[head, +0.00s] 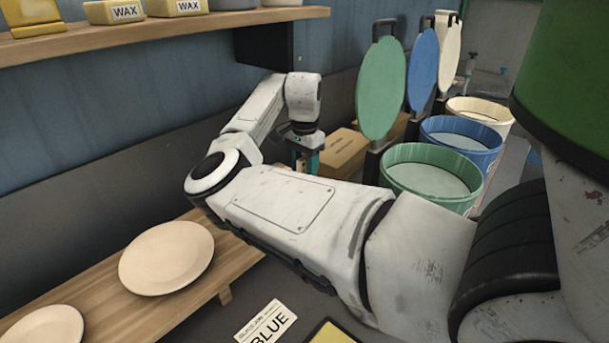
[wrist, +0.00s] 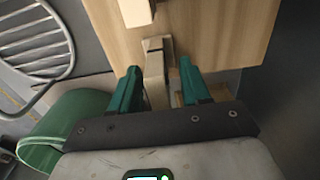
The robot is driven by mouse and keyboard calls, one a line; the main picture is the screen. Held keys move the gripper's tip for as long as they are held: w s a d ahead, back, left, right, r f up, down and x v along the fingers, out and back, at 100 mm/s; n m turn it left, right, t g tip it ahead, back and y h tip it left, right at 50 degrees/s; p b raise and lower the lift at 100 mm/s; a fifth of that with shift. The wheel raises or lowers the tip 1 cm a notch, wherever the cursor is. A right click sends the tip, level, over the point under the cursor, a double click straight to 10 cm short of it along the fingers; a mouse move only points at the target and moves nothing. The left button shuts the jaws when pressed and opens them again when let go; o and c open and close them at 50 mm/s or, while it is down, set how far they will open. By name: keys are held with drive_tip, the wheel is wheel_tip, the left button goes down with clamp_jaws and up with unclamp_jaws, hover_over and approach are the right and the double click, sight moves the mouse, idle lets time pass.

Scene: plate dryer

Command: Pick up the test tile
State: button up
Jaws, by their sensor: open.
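My gripper (wrist: 159,68) points at a light wooden surface (wrist: 225,35) in the wrist view, its two teal fingers apart. A narrow pale beige piece (wrist: 155,75), possibly the test tile, lies between the fingers, with a gap to each side. I cannot tell how deep it sits between them. A second pale block (wrist: 136,11) lies further up the same surface. In the head view my gripper (head: 307,155) is small beyond my bent arm, and no tile can be made out there.
Green (head: 430,180), blue (head: 462,145) and cream (head: 483,115) buckets with raised lids stand at right. A cardboard box (head: 345,148) is near my gripper. Plates (head: 166,258) lie on a wooden shelf at left. A wire rack (wrist: 40,45) shows in the wrist view.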

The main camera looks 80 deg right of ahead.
clamp_jaws()
idle(0.3)
drive_tip(key=shift+r, duration=0.1)
